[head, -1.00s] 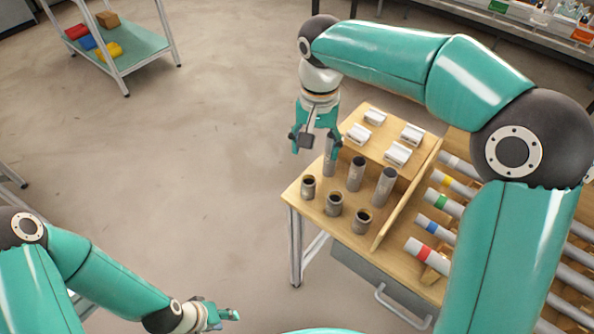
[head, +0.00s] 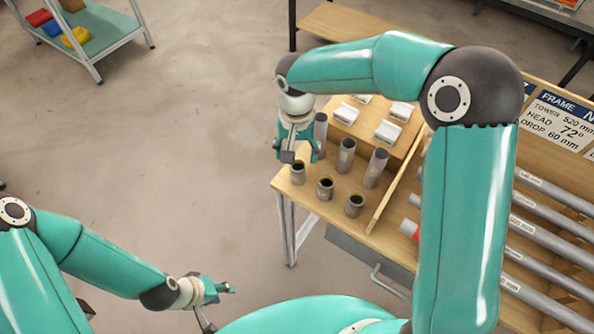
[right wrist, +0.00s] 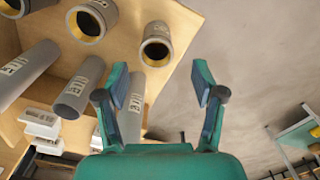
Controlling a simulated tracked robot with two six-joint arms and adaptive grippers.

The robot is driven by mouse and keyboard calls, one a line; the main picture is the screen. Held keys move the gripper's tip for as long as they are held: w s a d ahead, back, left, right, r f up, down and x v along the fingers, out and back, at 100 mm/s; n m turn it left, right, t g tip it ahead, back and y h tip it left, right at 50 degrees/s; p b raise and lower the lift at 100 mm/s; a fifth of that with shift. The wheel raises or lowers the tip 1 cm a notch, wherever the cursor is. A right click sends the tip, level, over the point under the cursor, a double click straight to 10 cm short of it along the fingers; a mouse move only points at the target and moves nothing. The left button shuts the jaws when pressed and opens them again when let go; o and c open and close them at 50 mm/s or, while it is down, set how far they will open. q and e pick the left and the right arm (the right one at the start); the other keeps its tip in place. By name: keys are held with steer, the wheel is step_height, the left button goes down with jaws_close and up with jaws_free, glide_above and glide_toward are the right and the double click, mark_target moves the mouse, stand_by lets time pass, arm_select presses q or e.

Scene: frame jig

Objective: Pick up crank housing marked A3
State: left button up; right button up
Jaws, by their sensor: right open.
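Three short, dark-mouthed grey cylinders, which look like the crank housings, stand upright at the table's front left: the left one (head: 298,173), the middle one (head: 326,189) and the right one (head: 355,205). My right gripper (head: 297,154) is open and empty, just above and behind the left housing. Its open jaws (right wrist: 162,88) show in the wrist view. My left gripper (head: 224,288) is low and away from the table; its jaw state is unclear.
Taller grey tubes stand behind the housings, including a middle one (head: 346,155) and a right one (head: 376,168). White blocks (head: 388,132) sit on a raised board behind. A wooden divider (head: 386,208) separates the long tubes on the right. Open floor lies left of the table.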

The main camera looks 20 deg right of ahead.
mark_target(298, 167)
steer(key=shift+s+d+f+p, duration=0.1)
steer(key=shift+f+p, duration=0.1)
steer(key=shift+f, duration=0.7)
steer(key=shift+s+a+f+p, duration=0.1)
steer(key=shift+f+p, duration=0.1)
steer(key=shift+f, duration=0.65)
steer(key=shift+s+d+f+p, duration=0.1)
steer(key=shift+f+p, duration=0.1)
steer(key=shift+f, duration=0.7)
jaws_close()
steer(key=shift+r, duration=0.1)
